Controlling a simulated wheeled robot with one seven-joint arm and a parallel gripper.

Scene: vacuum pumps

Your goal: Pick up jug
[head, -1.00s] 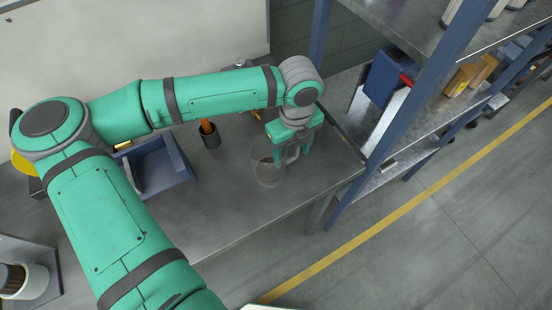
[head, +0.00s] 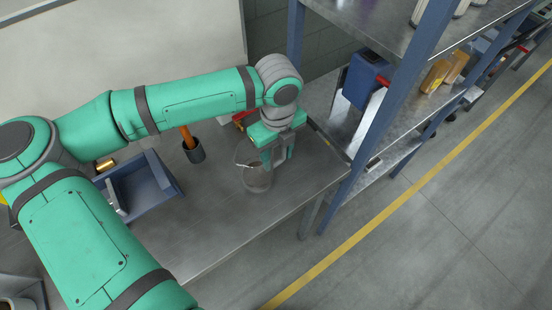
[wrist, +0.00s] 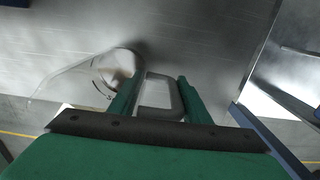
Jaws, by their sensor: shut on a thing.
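The jug (head: 258,181) is a clear, see-through vessel at the right part of the metal workbench in the head view. My gripper (head: 278,160) is shut on the jug's handle, on the jug's right side. It also shows in the wrist view (wrist: 160,97). In the head view the fingers hide part of the jug, and I cannot tell whether its base touches the bench.
A blue-framed shelf (head: 385,130) rises close on the right. The bench front is clear.

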